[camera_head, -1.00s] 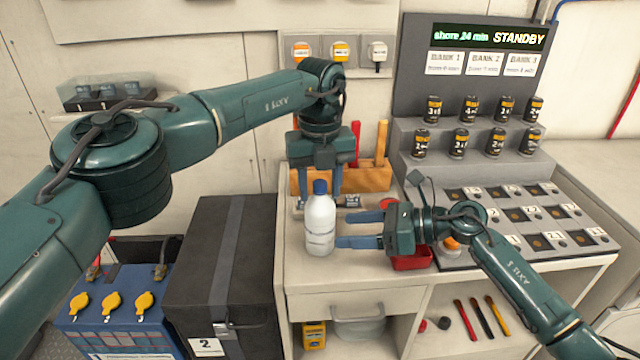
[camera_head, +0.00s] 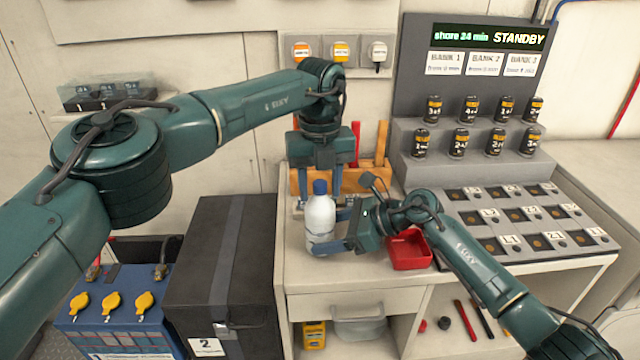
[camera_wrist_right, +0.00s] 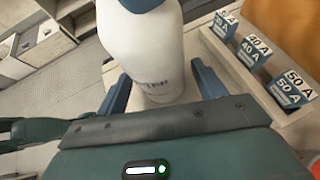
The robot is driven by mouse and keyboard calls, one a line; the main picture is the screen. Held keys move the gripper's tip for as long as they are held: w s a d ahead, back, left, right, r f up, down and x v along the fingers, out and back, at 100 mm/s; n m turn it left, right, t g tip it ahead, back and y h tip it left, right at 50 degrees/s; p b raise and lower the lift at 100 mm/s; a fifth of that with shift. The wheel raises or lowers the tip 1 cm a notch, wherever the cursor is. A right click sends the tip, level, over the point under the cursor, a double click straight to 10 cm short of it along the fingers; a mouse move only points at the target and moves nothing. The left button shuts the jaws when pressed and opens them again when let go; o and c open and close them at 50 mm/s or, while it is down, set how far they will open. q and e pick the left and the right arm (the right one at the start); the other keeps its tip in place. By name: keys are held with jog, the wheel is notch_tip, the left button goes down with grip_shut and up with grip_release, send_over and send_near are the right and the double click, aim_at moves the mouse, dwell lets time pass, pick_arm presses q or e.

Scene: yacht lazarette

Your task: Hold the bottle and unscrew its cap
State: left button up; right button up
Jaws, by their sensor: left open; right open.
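The white bottle (camera_head: 320,220) with a blue cap (camera_head: 320,187) stands upright on the bench top. My right gripper (camera_head: 325,232) is open, with its fingers on either side of the bottle's lower body; the bottle (camera_wrist_right: 148,50) stands between the two blue fingers in the right wrist view, with a small gap visible at the right finger. My left gripper (camera_head: 320,190) is open and points down from above, its fingers on either side of the cap in the picture. Whether either gripper touches the bottle cannot be told.
A red tray (camera_head: 408,250) sits right of the bottle, beside my right wrist. A wooden rack (camera_head: 370,178) with tool handles stands behind. A panel of numbered sockets (camera_head: 520,215) lies right. A black case (camera_head: 220,270) stands left of the bench. Fuse boxes (camera_wrist_right: 255,50) show near the bottle.

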jog(key=shift+w+a+f, duration=0.15)
jog(key=shift+a+f, duration=0.15)
jog(key=shift+a, duration=0.2)
jog(key=shift+c, duration=0.2)
jog(key=c, duration=0.7)
pick_arm(q)
jog(key=shift+c, duration=0.5)
jog(key=c, duration=0.7)
jog(key=o, duration=1)
jog(key=shift+o, duration=0.2)
